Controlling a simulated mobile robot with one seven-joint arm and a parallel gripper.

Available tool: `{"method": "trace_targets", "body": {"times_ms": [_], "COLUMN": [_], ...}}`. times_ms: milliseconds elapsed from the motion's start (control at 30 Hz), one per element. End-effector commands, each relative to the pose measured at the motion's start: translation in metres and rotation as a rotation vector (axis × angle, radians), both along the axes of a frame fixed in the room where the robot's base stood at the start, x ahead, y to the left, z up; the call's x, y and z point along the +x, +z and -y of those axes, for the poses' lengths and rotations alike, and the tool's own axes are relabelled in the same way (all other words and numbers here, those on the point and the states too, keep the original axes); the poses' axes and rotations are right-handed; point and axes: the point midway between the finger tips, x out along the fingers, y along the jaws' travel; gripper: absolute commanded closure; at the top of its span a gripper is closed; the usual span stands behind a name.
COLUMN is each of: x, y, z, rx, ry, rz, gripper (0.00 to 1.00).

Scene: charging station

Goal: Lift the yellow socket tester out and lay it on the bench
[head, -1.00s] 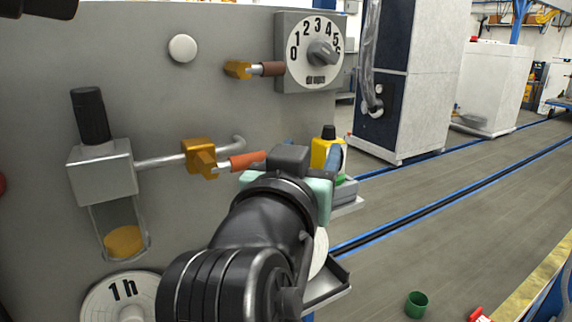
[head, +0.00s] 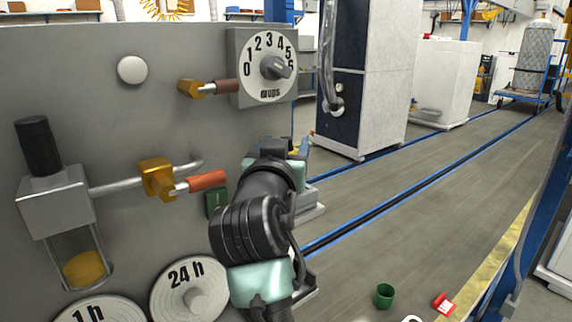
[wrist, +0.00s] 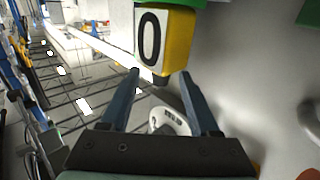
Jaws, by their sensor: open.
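The yellow socket tester (wrist: 180,40) is at the top middle of the wrist view, with a white face marked 0. In the head view my gripper (head: 283,150) hides nearly all of the tester.
A green cup (head: 384,296) and a red item (head: 444,303) are at lower right. The floor between is clear.

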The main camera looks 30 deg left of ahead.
Motion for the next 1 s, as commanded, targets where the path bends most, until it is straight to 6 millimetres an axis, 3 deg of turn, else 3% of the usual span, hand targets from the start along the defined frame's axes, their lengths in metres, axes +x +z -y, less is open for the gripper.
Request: {"method": "trace_targets", "body": {"times_ms": [200,433,800,1000], "x": [0.015,0.016,0.016,0.016], "y": [0.001,0.0,0.0,0.0], "z": [-0.009,-0.009,-0.009,-0.009], "rx": [0.0,0.0,0.001,0.001], "ry": [0.001,0.001,0.001,0.001], "rz": [0.001,0.001,0.0,0.0], "gripper": [0.38,0.38,1.0,1.0]}}
